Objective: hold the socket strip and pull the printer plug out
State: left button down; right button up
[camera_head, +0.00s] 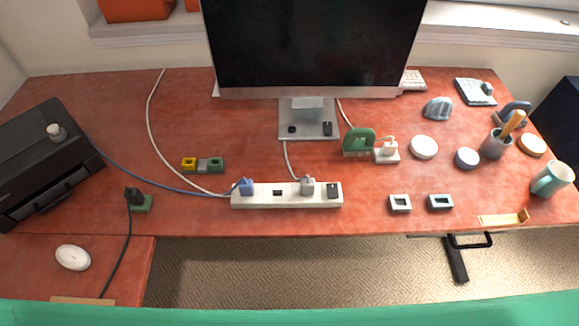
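The white socket strip (288,201) lies lengthwise near the front middle of the red-brown desk. A blue plug (246,187) sits at its left end. A blue-grey cable (150,182) runs from that plug to the black printer (45,165) at the left, so this is the printer plug. A grey plug (307,186) stands in the strip further right, with a white cord towards the monitor. A small dark piece (333,190) is at the strip's right end; I cannot tell if it is a switch. Neither of my grippers is in view.
A white cord also runs to the strip's left end. A monitor (310,40) stands behind the strip. A black plug (133,197) on a green block is left, and yellow-green blocks (203,164) lie behind. Two small frames (400,203) (440,202) and a mug (552,180) are right.

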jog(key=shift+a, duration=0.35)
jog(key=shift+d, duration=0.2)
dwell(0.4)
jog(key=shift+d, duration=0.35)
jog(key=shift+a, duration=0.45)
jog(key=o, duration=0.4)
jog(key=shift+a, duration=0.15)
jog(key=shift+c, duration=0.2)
